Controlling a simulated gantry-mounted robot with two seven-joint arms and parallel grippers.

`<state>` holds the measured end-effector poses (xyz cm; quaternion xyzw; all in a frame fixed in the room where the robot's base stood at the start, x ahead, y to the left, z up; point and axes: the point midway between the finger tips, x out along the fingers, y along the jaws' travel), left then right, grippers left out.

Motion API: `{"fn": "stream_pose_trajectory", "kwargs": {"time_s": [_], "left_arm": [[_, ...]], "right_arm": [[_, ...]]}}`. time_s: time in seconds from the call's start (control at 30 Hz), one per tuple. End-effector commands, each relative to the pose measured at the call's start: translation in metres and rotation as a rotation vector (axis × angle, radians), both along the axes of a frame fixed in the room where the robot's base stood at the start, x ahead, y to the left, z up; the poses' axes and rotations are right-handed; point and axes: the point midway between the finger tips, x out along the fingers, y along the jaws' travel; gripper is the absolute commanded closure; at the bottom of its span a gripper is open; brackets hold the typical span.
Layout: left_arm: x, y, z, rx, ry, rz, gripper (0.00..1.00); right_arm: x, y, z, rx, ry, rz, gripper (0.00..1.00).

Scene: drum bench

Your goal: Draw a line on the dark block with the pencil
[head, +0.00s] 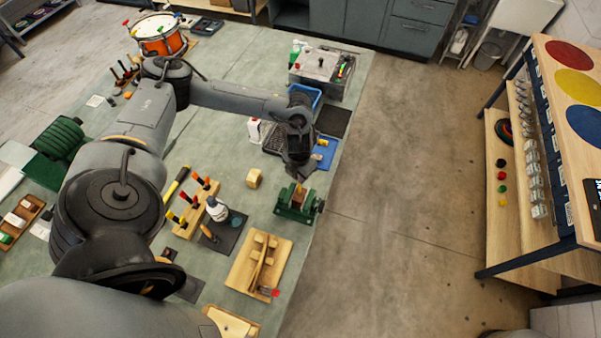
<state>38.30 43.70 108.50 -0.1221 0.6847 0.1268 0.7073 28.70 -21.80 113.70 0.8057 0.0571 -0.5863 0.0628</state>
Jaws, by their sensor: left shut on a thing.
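My left arm reaches across the bench, and its gripper (299,178) points down just behind the green vise (296,207). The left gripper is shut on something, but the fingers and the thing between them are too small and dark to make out. I cannot pick out the pencil. A small brownish piece shows between the vise jaws, close to the gripper tip. I cannot tell whether it is the dark block, or whether anything touches it. My right gripper is not in view.
A wooden tray (245,279) lies in front of the vise. A blue tray (326,154) lies behind.

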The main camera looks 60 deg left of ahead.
Motion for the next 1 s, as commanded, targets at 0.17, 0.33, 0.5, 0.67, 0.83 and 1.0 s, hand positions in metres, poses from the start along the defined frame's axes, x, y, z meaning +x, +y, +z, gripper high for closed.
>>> {"fn": "stream_pose_trajectory", "kwargs": {"time_s": [0.17,0.33,0.5,0.67,0.83,1.0], "left_arm": [[-0.0003,-0.0002,-0.0004,0.000,0.001,0.000,1.00],[-0.0004,-0.0004,-0.0003,0.000,0.001,0.000,1.00],[-0.0016,-0.0014,-0.0001,0.000,0.001,-0.001,1.00],[-0.0034,-0.0034,0.0003,0.000,0.000,-0.001,1.00],[-0.0056,-0.0057,0.0003,0.000,0.000,0.000,1.00],[-0.0071,-0.0071,-0.0001,-0.001,0.000,0.000,1.00]], "right_arm": [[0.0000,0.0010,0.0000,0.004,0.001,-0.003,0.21],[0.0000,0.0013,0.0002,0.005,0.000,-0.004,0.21],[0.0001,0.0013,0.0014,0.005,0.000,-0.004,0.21],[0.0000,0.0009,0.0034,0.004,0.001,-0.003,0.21],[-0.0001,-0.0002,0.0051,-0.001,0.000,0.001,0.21],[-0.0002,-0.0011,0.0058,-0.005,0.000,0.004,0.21]]}}
